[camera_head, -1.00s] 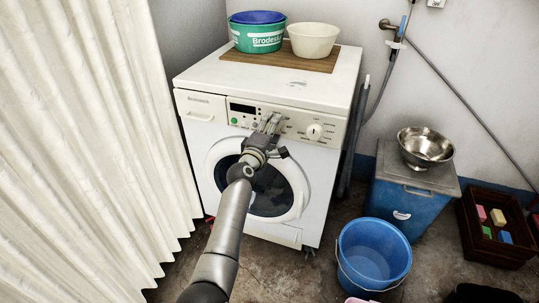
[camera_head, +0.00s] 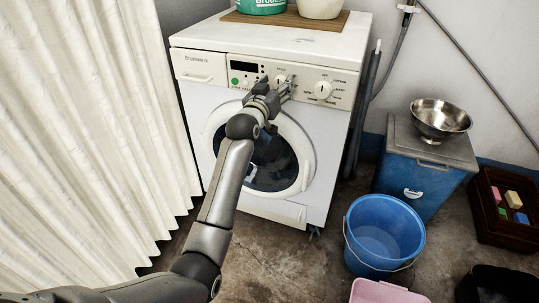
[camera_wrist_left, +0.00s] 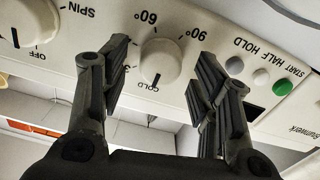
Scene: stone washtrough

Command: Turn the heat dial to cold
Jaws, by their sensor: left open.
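The white washing machine (camera_head: 195,120) has a control panel with a small round heat dial (camera_head: 281,80). In the left wrist view the heat dial (camera_wrist_left: 160,62) appears upside down, ringed by 60°, 90 and COLD lettering. A dark mark on the dial lies on the side facing the COLD lettering. My left gripper (camera_head: 284,90) is at the panel, open, with its fingers (camera_wrist_left: 160,75) on either side of the dial in the wrist view. I cannot tell whether they touch it. My right gripper is not in view.
A larger program dial (camera_head: 323,90) sits right of the heat dial, and a green button (camera_head: 235,81) sits to the left. The round door (camera_head: 290,165) is below. A curtain (camera_head: 80,140) hangs at left; a blue bucket (camera_head: 384,232) and blue cooler (camera_head: 415,185) stand at right.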

